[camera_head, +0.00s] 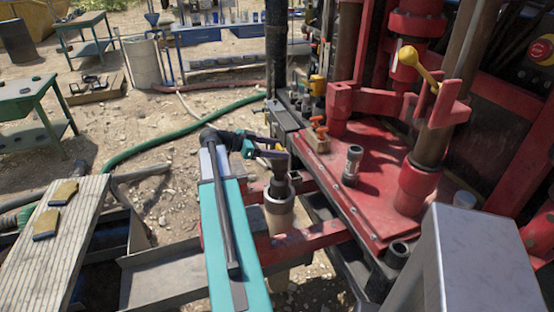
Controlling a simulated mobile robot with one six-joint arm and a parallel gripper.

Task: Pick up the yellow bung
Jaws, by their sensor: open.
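My gripper (277,150) is at the end of my teal arm, near the middle of the view. It is open and hangs above a dark, flared pipe top (279,180) set in a tan pipe. A small yellow patch (278,147) shows at the jaws; it may be the bung, but it is too small and too covered to be sure. I cannot tell whether the jaws touch it.
A red rig deck (370,185) with upright pipes stands to the right. A yellow lever (420,68) sits on the rig. A wooden plank (62,245) with two yellowish blocks is at left. A green hose (180,128) crosses the gravel behind my arm.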

